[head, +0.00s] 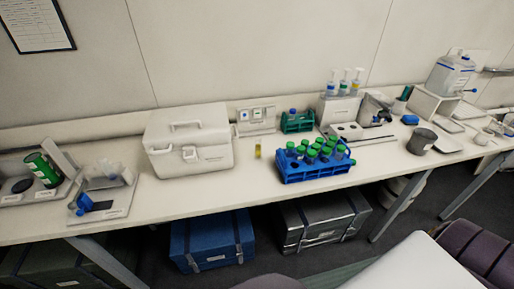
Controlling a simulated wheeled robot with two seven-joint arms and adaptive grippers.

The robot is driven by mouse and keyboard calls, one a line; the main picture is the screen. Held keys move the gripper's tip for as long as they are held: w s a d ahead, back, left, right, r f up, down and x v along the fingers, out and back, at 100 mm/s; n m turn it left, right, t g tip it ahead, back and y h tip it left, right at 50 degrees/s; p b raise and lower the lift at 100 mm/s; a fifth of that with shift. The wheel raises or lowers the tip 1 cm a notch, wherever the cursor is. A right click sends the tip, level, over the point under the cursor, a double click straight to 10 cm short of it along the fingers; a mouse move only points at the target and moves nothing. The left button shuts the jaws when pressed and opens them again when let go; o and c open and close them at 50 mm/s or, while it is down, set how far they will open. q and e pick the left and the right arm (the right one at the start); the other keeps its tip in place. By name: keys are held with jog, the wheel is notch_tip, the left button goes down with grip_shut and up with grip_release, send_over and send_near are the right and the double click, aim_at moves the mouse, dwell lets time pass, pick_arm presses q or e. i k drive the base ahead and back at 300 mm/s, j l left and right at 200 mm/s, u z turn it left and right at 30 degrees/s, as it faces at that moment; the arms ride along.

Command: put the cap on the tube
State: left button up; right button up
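A small clear tube with yellow contents (258,150) stands upright on the white bench, between the white cooler box and the blue rack. Its top looks uncapped, but it is too small to be sure. A blue rack (318,173) to its right holds several tubes with green caps (313,152) and one or more blue ones. I cannot pick out a loose cap with certainty. Neither of my grippers is in view.
A white cooler box (188,142) stands left of the tube. A small green rack (297,122) is behind the blue rack. A grey cup (421,141) stands to the right. A tray with blue items (118,205) lies at left. The bench front before the tube is clear.

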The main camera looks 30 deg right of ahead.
aim_at(258, 140)
jog(key=z, duration=1.85)
jog(key=i+l+z, duration=0.35)
jog(key=i, duration=0.15)
jog(key=j, duration=0.1)
